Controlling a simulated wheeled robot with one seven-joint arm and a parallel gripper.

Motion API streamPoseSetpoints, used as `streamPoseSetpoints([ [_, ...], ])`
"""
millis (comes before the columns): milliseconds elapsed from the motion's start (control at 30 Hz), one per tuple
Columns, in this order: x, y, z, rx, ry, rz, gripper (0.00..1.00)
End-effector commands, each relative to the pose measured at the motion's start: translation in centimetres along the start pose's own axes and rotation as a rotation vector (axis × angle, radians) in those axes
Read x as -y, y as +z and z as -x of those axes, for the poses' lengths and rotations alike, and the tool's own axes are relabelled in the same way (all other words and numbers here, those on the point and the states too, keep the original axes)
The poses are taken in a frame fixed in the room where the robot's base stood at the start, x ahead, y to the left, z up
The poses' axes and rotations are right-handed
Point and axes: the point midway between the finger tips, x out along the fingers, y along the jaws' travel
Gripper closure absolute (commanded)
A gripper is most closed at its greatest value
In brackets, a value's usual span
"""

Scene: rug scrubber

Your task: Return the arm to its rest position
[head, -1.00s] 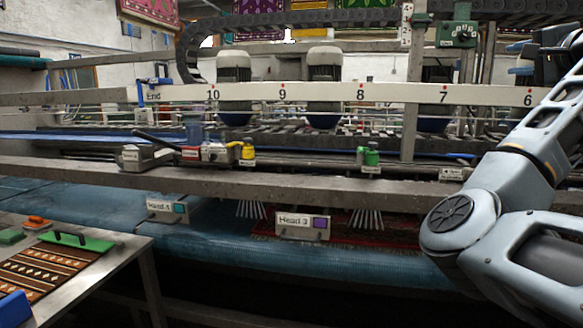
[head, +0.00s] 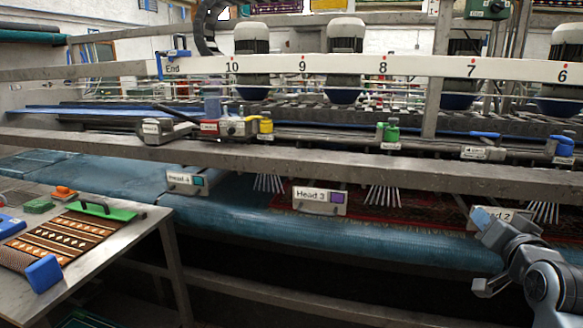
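My arm shows at the lower right in the head view, grey with dark joints. It is folded low, and its end, my gripper (head: 493,234), is in front of the machine near the Head 2 sign (head: 503,214). A pale blue patch shows at its tip, overlapping the sign. I cannot tell whether this patch is part of my gripper or something in it. The fingers are too small and turned to tell whether they are open or shut.
A rug machine with grey rails (head: 330,172) and a blue belt (head: 250,222) spans the view. A Head 3 sign (head: 319,198) and a Head 4 sign (head: 187,180) hang from it. At left, a metal table (head: 130,245) holds a patterned rug (head: 62,237) and brushes.

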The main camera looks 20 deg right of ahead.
Motion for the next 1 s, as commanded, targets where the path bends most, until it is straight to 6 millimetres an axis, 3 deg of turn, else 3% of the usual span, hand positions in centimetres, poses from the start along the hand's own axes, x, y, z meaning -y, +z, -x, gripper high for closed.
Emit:
streamPoseSetpoints([
  [33, -0.3, 2.1, 1.3, 0.015, -0.008, 0.042, 0.62],
  [200, -0.7, 7.4, 6.0, 0.039, -0.057, 0.168, 0.62],
  [500, -1.0, 14.9, 16.0, 0.094, -0.171, 0.345, 0.62],
  [800, -1.1, 19.4, 27.6, 0.157, -0.3, 0.457, 0.62],
  [1000, -0.9, 20.2, 35.5, 0.198, -0.379, 0.495, 0.62],
])
